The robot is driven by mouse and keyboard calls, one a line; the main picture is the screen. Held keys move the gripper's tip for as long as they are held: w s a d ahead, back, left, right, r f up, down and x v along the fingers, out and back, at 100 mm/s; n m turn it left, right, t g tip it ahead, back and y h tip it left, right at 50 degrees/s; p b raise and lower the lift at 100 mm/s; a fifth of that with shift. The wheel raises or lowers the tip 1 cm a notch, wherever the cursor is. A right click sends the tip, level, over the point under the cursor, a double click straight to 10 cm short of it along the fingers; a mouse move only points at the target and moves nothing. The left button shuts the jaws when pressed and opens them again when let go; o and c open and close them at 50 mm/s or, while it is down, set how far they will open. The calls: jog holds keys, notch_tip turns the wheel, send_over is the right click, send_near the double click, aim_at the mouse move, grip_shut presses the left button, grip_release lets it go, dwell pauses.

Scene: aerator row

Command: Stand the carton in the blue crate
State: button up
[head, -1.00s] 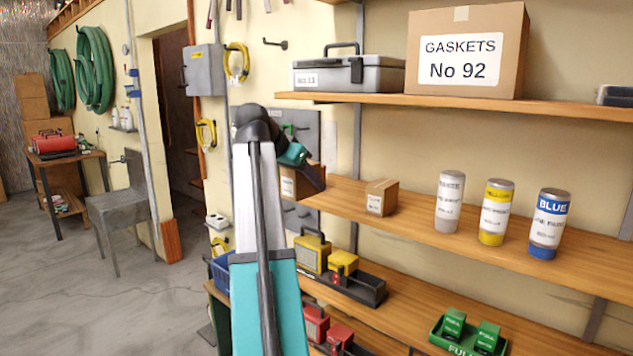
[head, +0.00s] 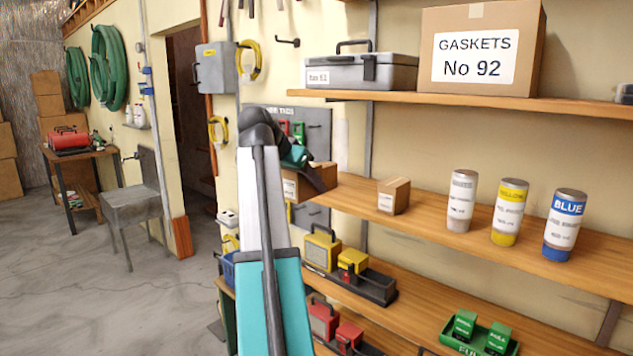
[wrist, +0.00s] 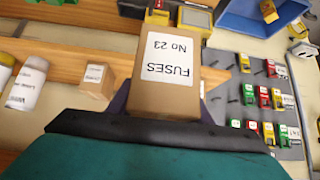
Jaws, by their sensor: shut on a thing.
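The brown carton (wrist: 165,75), labelled "FUSES No 23", is between the fingers of my gripper (wrist: 163,100) in the wrist view, its label upside down there. My gripper is shut on it. In the head view the carton (head: 291,187) shows by the left end of the middle shelf, partly covered by a dark finger of my gripper (head: 312,180). I cannot tell its height above the shelf. The blue crate (head: 227,270) is low at the left, mostly hidden behind my arm. In the wrist view the crate (wrist: 235,25) lies at the top right, apart from the carton.
A smaller carton (head: 394,197) and three cans, one blue-banded (head: 566,225), stand on the middle shelf. A yellow case (head: 322,248) is on the shelf below. A board with tags (wrist: 260,105) hangs on the wall. The floor (head: 120,290) at left is open.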

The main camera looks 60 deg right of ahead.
jog(key=w+a+f+n+t+y, duration=0.1)
jog(key=w+a+f+n+t, duration=0.25)
jog(key=w+a+f, duration=0.4)
jog(key=w+a+f+n+t, duration=0.2)
jog(key=w+a+f+n, duration=0.2)
jog(key=w+a, duration=0.65)
jog(key=w+a+f+n+t+y, duration=0.1)
jog(key=w+a+f+n+t, duration=0.35)
jog(key=w, duration=0.75)
jog(key=w+a+f+n+y, duration=0.2)
jog(key=a+f, duration=0.3)
jog(key=a, duration=0.8)
jog(key=w+a+f+n+y, duration=0.2)
jog(key=w+a+f, duration=0.3)
jog(key=a, duration=0.8)
jog(key=w+a+f+n+t+y, duration=0.1)
jog(key=w+a+f+n+y, duration=0.1)
jog(key=a, duration=1.1)
notch_tip(320, 180, down, 4)
jog(key=w+n, duration=0.1)
jog(key=n, duration=0.1)
jog(key=shift+w+r+n+y, duration=0.15)
jog(key=shift+r+n+y, duration=0.15)
jog(key=shift+y, duration=0.1)
jog(key=shift+w, duration=0.15)
